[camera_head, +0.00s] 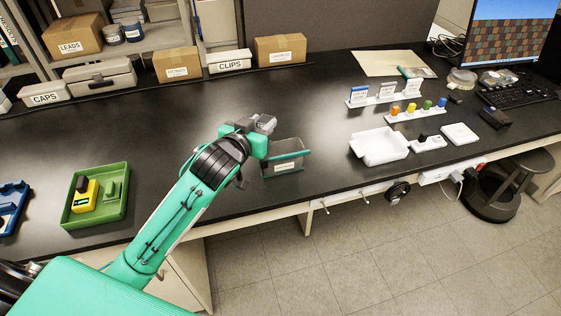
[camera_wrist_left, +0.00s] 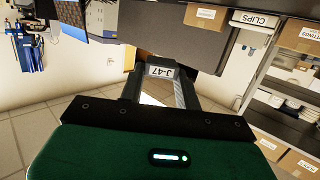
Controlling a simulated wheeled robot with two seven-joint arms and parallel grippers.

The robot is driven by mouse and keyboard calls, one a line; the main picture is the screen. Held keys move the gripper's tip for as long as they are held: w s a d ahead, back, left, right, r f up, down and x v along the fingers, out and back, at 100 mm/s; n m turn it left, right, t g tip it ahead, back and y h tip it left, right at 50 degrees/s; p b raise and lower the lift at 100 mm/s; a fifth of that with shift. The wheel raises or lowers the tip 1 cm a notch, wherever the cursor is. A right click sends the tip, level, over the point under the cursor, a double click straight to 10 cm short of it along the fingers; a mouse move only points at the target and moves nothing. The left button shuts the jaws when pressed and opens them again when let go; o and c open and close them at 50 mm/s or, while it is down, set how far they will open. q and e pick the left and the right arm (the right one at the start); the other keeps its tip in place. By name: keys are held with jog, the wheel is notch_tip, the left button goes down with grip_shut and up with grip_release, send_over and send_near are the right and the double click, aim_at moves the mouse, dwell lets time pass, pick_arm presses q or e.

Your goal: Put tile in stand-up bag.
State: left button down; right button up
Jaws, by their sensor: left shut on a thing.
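My left gripper (camera_head: 262,125) is over the middle of the dark bench. In the left wrist view the gripper (camera_wrist_left: 158,88) is shut on a small tile (camera_wrist_left: 161,72) with a white label that reads J-47. In the head view the tile is too small to tell clearly from the fingers. The stand-up bag (camera_head: 287,166), grey and see-through with a teal top edge and a white label, stands upright on the bench just right of and below the gripper. The wrist partly hides its left side. The tile appears outside the bag. My right gripper is not in view.
A green tray (camera_head: 124,208) with a yellow block is at the left. White trays (camera_head: 380,147) and a rack of coloured knobs (camera_head: 416,113) stand to the right. Boxes and a CLIPS bin (camera_head: 230,62) line the back. The bench around the bag is mostly clear.

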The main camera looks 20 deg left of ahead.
aim_at(266, 117)
pick_arm(q)
jog(key=shift+m+h, duration=0.6)
jog(key=shift+h, duration=0.1)
jog(key=w+r, duration=0.1)
jog(key=r, duration=0.2)
jog(key=w+r, duration=0.1)
jog(key=r, duration=0.2)
jog(key=w+r+p, duration=0.1)
jog(key=r, duration=0.1)
jog(key=shift+w+r, duration=0.2)
jog(key=shift+r, duration=0.2)
notch_tip(266, 117, down, 20)
jog(key=p, duration=0.3)
jog(key=shift+r, duration=0.15)
jog(key=shift+f, duration=0.5)
jog(key=shift+s+f, duration=0.1)
jog(key=shift+f, duration=0.05)
